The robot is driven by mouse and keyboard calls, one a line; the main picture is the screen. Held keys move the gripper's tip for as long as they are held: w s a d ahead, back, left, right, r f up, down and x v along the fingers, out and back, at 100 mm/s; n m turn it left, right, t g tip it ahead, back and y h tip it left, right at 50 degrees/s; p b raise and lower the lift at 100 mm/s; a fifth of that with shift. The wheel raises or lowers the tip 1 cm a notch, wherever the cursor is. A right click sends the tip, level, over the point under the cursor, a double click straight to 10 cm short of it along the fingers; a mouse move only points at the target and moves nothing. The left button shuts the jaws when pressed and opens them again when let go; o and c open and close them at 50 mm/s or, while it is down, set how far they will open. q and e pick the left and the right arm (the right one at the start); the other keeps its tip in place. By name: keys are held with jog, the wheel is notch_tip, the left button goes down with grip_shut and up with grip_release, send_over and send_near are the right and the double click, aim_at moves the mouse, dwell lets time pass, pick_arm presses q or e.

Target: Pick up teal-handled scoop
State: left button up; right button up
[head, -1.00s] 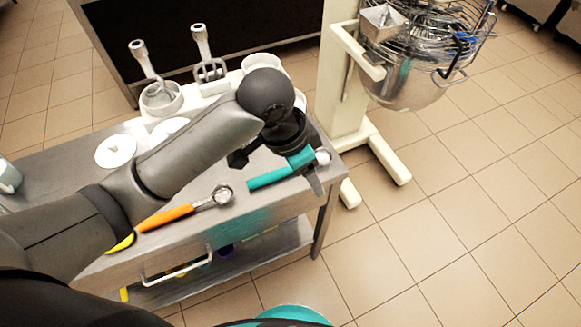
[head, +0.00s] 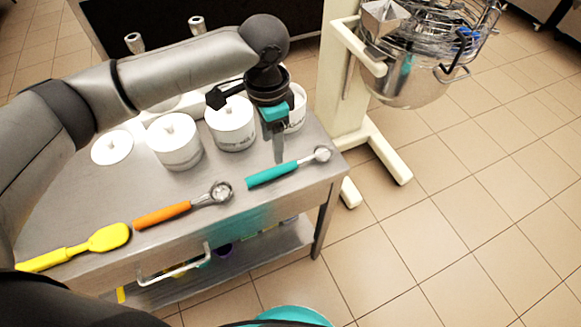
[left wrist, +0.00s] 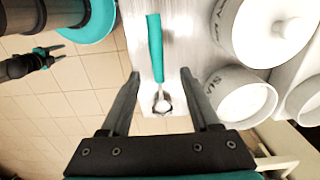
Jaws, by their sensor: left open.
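The teal-handled scoop (head: 277,174) lies flat on the steel table, its handle to the left and its metal bowl to the right in the head view. My left gripper (head: 279,153) is over the scoop, fingers pointing down, open and empty. In the left wrist view the scoop (left wrist: 156,50) lies beyond the two spread fingertips (left wrist: 160,75), its bowl lined up with the gap between them. My right gripper (left wrist: 50,57) shows small at the upper left of the left wrist view; its jaw state is unclear.
White lidded tubs (head: 174,142) stand behind. A mixer (head: 345,100) with a steel bowl stands beyond the table's right end. Tiled floor is clear at right.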

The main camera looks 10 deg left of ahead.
aim_at(277, 169)
pick_arm(q)
notch_tip(277, 169, down, 4)
jog(key=shift+r+b, duration=0.25)
jog(key=shift+b, duration=0.1)
jog(key=f, duration=0.1)
jog(key=f+b, duration=0.1)
jog(key=f, duration=0.2)
jog(key=shift+s+d+f+b, duration=0.15)
jog(key=shift+d+b, duration=0.15)
jog(key=shift+b, duration=0.1)
jog(key=shift+f, duration=0.35)
jog(key=shift+c, duration=1.1)
jog(key=c, duration=0.6)
jog(key=shift+c, duration=0.7)
grip_shut()
pick_arm(e)
jog(key=f, duration=0.1)
jog(key=w+f, duration=0.1)
jog(key=shift+w+d+f, duration=0.3)
jog(key=shift+d+f, duration=0.1)
jog(key=shift+s, duration=0.1)
